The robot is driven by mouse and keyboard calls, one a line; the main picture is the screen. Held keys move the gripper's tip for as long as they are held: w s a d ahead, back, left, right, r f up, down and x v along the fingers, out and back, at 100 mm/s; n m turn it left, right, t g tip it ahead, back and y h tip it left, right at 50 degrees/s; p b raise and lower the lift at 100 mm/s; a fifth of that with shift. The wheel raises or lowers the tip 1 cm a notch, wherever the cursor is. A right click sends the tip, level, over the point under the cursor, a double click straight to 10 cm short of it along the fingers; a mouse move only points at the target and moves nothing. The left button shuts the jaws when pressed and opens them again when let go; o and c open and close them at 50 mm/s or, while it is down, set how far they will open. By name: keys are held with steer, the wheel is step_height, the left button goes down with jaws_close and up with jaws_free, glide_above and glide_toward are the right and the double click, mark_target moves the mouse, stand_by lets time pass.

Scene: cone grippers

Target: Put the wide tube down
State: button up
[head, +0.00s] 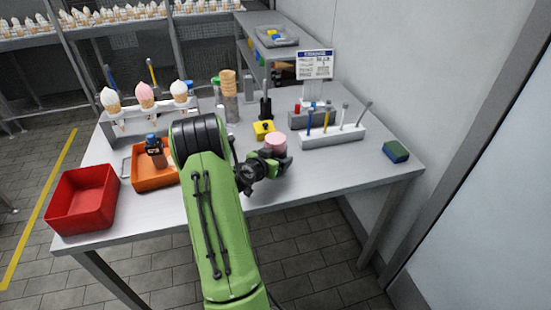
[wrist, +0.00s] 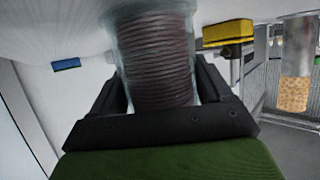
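The wide tube (wrist: 155,60) is clear, with a dark ribbed stack inside. In the wrist view it stands between the two black fingers of my gripper (wrist: 158,92), which press against its sides. In the head view the tube's pinkish upper part (head: 276,142) shows above my gripper (head: 275,162), over the front part of the grey table (head: 330,173). The tube looks about upright. Its lower end is hidden by the gripper in the head view. In the wrist view its far end is close to the table surface, but I cannot tell whether they touch.
A yellow block (head: 264,130) stands just behind the tube. A white rack with tools (head: 333,136) is to the right, and a blue-green sponge (head: 396,151) lies farther right. Orange (head: 150,180) and red (head: 82,199) trays are left. The table's front right is clear.

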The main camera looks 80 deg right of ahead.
steer(key=o, duration=0.4)
steer(key=shift+c, duration=0.2)
steer(key=shift+r+p, duration=0.2)
steer(key=shift+p, duration=0.1)
steer(key=v, duration=1.2)
steer(key=shift+w, duration=0.1)
steer(key=w+a+r+n+t+y, duration=0.3)
steer(key=w+a, duration=0.2)
steer(key=a, duration=0.4)
steer(key=w+a+r+n+t+y, duration=0.25)
steer(key=w+a, duration=0.25)
steer(key=a, duration=0.5)
steer(key=s+a+r+n+t+y, duration=0.1)
steer(key=s+a+n+y, duration=0.1)
steer(key=a+n, duration=0.3)
steer(key=s+a+r+n+t+y, duration=0.1)
steer(key=a+n, duration=0.4)
steer(key=a, duration=0.5)
steer(key=s+a+r+n+t+y, duration=0.1)
steer(key=s+a+r+n+y, duration=0.2)
steer(key=a, duration=0.4)
steer(key=shift+s+a+n+y, duration=0.2)
steer(key=shift+a+n+y, duration=0.15)
steer(key=shift+n+y, duration=0.65)
steer(key=shift+r+h, duration=0.1)
steer(key=shift+h, duration=0.15)
